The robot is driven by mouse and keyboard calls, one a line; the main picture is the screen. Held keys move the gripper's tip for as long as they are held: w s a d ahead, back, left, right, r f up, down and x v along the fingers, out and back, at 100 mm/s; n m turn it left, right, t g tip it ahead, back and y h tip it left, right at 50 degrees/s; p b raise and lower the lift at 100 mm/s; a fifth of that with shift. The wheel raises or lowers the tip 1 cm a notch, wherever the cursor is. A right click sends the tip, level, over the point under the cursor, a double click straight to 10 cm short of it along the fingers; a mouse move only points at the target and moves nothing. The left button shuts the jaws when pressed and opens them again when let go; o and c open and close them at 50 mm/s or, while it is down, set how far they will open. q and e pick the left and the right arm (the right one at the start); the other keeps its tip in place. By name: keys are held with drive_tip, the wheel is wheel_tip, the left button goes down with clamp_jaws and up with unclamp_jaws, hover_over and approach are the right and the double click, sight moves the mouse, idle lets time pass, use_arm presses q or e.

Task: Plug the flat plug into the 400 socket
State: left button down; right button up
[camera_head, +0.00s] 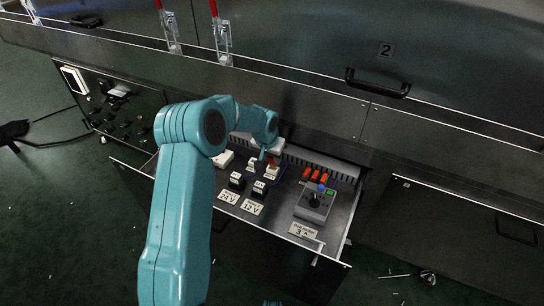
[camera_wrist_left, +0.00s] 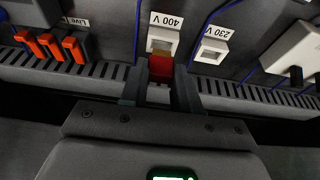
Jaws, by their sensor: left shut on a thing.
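My left gripper (camera_head: 267,153) is over the back of the open drawer in the head view, partly hidden by my arm. In the left wrist view the gripper (camera_wrist_left: 159,92) is shut on a red plug (camera_wrist_left: 160,68) with a brownish-orange front. The plug points at the white socket labelled 400 V (camera_wrist_left: 163,39) and overlaps its near edge. I cannot tell whether the plug touches the socket or is inside it. In the head view the 400 V socket (camera_head: 271,173) lies just below the gripper.
The 230 V socket (camera_wrist_left: 211,47) stands beside the 400 V one. Orange-red levers (camera_wrist_left: 50,46) and a slotted grey duct (camera_wrist_left: 250,97) are close to the gripper. A grey box with a joystick (camera_head: 314,203) stands to the right in the drawer (camera_head: 270,225).

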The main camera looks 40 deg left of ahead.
use_arm(q)
drive_tip(key=shift+f+b, duration=0.9)
drive_tip(key=shift+f, duration=0.25)
idle(0.5)
drive_tip(key=shift+f, duration=0.15)
drive_tip(key=c, duration=0.8)
unclamp_jaws()
drive_tip(key=shift+o, duration=0.2)
drive_tip(key=shift+r, duration=0.3)
drive_tip(key=p+v, duration=0.5)
drive_tip(key=v, duration=1.1)
drive_tip(key=shift+s, duration=0.1)
